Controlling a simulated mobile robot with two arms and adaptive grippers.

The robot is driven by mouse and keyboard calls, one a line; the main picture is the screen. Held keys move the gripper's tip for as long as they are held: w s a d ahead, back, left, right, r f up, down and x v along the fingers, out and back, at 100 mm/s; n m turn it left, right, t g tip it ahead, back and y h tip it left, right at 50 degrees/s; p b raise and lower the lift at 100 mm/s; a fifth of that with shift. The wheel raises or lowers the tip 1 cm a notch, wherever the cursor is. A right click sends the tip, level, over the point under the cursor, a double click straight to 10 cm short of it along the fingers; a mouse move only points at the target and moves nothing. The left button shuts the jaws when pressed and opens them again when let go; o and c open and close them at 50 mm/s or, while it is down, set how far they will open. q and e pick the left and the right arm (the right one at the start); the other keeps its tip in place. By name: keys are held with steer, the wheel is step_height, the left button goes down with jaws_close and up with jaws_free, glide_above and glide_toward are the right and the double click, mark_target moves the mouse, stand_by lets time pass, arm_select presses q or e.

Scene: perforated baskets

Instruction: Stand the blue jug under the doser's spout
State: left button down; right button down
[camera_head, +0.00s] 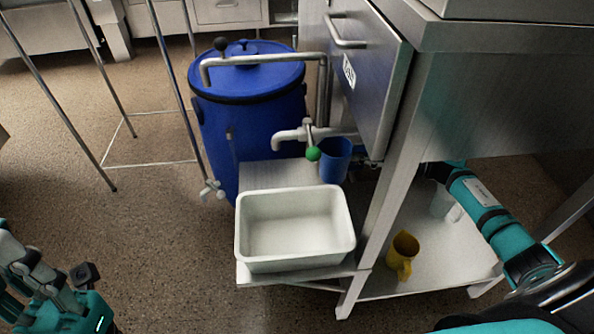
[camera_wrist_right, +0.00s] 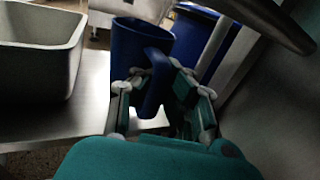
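The blue jug (camera_head: 335,160) is upright in the head view, just right of the doser's white spout (camera_head: 287,138) and behind the white tub. In the right wrist view the jug (camera_wrist_right: 138,48) has its handle between the fingers of my right gripper (camera_wrist_right: 158,72). The fingertips close in on the handle from both sides. In the head view my right gripper (camera_head: 368,168) is mostly hidden behind the table leg. Whether the jug's base touches the metal shelf (camera_head: 270,174) is hidden. My left gripper (camera_head: 60,275) is at the lower left, away from the jug; its opening is unclear.
The white tub (camera_head: 295,264) occupies the shelf's front. A large blue barrel (camera_head: 245,120) stands behind. A green-knobbed lever (camera_head: 313,153) sits by the spout. A yellow jug (camera_head: 403,250) and a pale vessel (camera_head: 443,205) stand on the lower shelf. The table leg (camera_head: 390,190) is close to my right arm.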

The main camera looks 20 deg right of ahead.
steer(key=w+a+f, duration=0.1)
steer(key=a, duration=0.3)
steer(key=w+a+f+b, duration=0.1)
steer(key=a, duration=0.4)
steer(key=w+a+f+b, duration=0.1)
steer(key=a, duration=0.3)
steer(key=shift+w+a+f, duration=0.35)
steer(key=shift+w+a, duration=0.05)
steer(key=shift+r, duration=0.1)
steer(key=shift+f+b, duration=0.25)
steer(key=shift+b, duration=0.05)
steer(key=c, duration=1.5)
jaws_free()
steer(key=shift+r, duration=0.1)
steer(key=shift+o, duration=0.2)
